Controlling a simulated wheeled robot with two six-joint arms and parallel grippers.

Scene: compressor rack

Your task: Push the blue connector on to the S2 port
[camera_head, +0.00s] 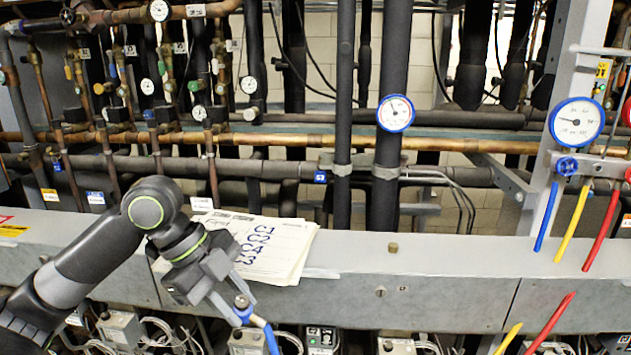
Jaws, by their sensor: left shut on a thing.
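My left gripper (236,302) is shut on the blue connector (243,308), in front of the grey beam's lower edge. The connector has a metallic top, and a blue hose (271,338) runs down from it out of the picture. The fingers hide part of the connector. I cannot pick out the S2 port, as the small labels on the pipes and valves are too small to read. The connector looks apart from the pipes behind. My right gripper is not in view.
Printed papers (262,245) lie on the grey beam (420,290) beside my left arm. Copper pipes, valves and small gauges crowd the upper left. A blue-rimmed gauge (577,121) with blue, yellow and red hose ends stands at right. The beam's middle is mostly clear.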

